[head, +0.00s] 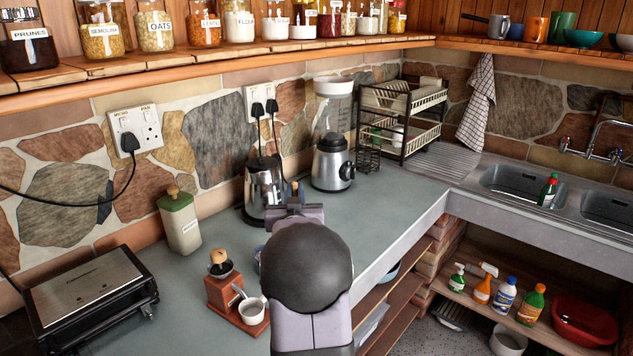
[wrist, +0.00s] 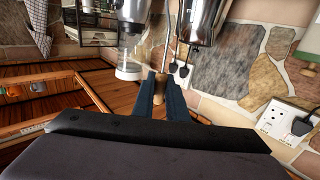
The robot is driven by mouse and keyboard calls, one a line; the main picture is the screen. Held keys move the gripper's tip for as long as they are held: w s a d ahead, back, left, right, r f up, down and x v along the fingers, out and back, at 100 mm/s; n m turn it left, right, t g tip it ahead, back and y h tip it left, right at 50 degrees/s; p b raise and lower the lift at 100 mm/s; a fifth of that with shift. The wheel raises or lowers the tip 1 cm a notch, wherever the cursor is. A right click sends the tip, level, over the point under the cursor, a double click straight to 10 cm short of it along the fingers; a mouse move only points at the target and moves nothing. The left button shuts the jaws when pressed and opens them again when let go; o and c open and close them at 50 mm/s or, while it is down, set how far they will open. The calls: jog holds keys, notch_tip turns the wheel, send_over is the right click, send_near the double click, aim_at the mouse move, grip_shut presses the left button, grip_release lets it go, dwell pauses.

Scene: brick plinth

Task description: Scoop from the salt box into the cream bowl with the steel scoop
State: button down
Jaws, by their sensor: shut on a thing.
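My gripper (head: 294,197) is raised over the middle of the counter, in front of the kettle. In the wrist view its two dark fingers (wrist: 160,88) are shut on a short wood-coloured handle (wrist: 159,81), taken to be the steel scoop's. The scoop's bowl cannot be made out in either view. I cannot pick out the salt box or the cream bowl for sure. A small pale cup (head: 252,312) stands by the wooden grinder, to the lower left of my gripper. My arm hides part of the counter.
The grinder (head: 222,292), a pale green canister (head: 180,224) and a sandwich press (head: 88,296) stand left. The kettle (head: 262,190) and blender (head: 332,160) stand behind, with a dish rack (head: 402,110) beyond.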

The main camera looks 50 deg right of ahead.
jog(key=w+a+n+t+y+p, duration=0.3)
jog(key=w+a+y+p, duration=0.1)
jog(key=w+a+p, duration=0.1)
jog(key=shift+w+a+f, duration=0.4)
jog(key=shift+w+a, duration=0.1)
jog(key=shift+w, duration=0.45)
jog(key=shift+f, duration=0.15)
notch_tip(320, 180, down, 9)
jog(key=b, duration=0.7)
dwell(0.6)
notch_tip(320, 180, up, 8)
jog(key=p, duration=0.4)
jog(key=shift+f, duration=0.25)
dwell(0.4)
